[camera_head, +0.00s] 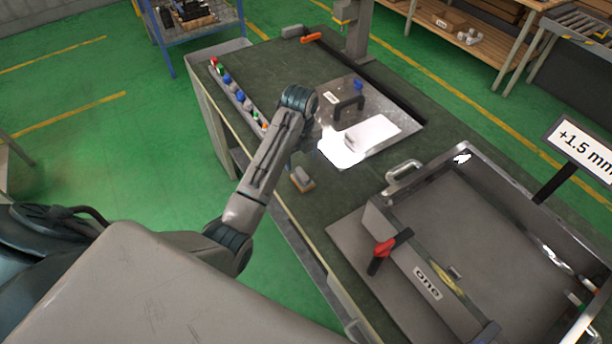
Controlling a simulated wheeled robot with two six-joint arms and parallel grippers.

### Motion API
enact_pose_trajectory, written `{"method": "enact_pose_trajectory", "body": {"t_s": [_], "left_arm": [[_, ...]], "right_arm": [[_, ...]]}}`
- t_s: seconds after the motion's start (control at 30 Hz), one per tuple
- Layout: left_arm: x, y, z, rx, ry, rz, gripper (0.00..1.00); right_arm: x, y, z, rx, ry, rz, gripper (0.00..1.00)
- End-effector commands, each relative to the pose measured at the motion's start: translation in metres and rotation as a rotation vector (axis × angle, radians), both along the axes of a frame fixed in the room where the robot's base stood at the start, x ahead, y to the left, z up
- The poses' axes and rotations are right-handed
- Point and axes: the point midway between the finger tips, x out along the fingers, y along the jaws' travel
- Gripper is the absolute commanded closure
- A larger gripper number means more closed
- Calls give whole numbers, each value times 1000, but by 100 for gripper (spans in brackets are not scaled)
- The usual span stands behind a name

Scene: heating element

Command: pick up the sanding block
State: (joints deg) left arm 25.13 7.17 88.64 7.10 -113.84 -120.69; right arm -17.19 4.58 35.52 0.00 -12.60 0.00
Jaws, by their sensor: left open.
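The sanding block (302,181), a small block with a grey top and a tan lower part, lies on the dark green workbench (345,215) near its front edge. My left arm reaches up over the bench from the left and bends down at the wrist. My left gripper (296,160) is open and points down just behind the block, close to it. Its fingers are small and partly hidden by my own forearm, so I cannot tell whether they touch the block. My right gripper is not in view.
A strip of coloured knobs (239,97) runs along the left edge.

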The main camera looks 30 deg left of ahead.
Motion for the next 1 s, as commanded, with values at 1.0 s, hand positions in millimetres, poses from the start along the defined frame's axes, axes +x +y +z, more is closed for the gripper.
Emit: {"method": "enact_pose_trajectory", "body": {"t_s": [1.0], "left_arm": [[6, -2, -83, 0, -1, 1, 40]], "right_arm": [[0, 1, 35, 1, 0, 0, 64]]}}
